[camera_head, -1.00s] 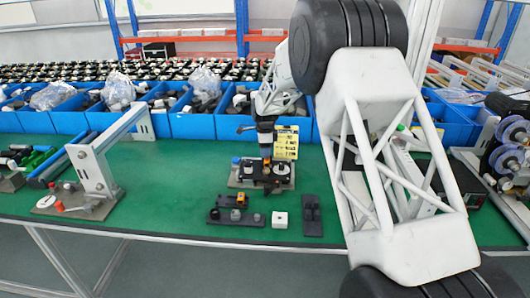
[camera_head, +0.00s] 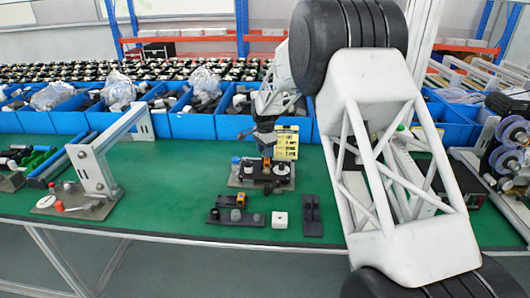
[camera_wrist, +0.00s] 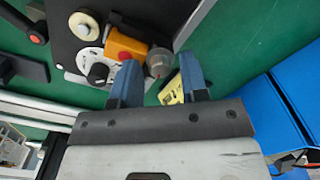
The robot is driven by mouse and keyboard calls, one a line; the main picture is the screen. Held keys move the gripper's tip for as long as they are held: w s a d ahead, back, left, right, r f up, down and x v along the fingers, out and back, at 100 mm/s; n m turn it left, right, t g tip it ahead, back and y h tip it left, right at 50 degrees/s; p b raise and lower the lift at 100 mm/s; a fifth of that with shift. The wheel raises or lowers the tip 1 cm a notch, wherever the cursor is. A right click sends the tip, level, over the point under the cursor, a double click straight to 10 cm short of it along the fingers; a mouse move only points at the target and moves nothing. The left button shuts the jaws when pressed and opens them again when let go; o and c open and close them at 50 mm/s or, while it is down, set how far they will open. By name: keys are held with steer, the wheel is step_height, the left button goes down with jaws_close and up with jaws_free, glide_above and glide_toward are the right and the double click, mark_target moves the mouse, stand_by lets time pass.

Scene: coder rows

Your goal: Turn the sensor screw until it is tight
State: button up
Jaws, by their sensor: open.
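The orange sensor block (camera_wrist: 124,46) sits on a dark fixture plate (camera_wrist: 62,40) in the wrist view. A grey round knob (camera_wrist: 158,62), which may be the screw, stands beside it. My gripper (camera_wrist: 160,72) is open, its two blue fingertips on either side of the knob's near edge. I cannot tell whether they touch it. In the head view, my gripper (camera_head: 266,150) points down over the fixture on the green table, with the orange block (camera_head: 266,164) just below it. The screw itself is too small to make out there.
A second dark fixture (camera_head: 234,217), a white cube (camera_head: 280,219) and a black holder (camera_head: 312,215) lie in front. A yellow card (camera_head: 286,141) stands close behind my gripper. Blue bins (camera_head: 192,124) line the back.

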steer(key=n, duration=0.4)
steer(key=shift+n, duration=0.4)
steer(key=n, duration=0.5)
steer(key=shift+c, duration=0.4)
jaws_close()
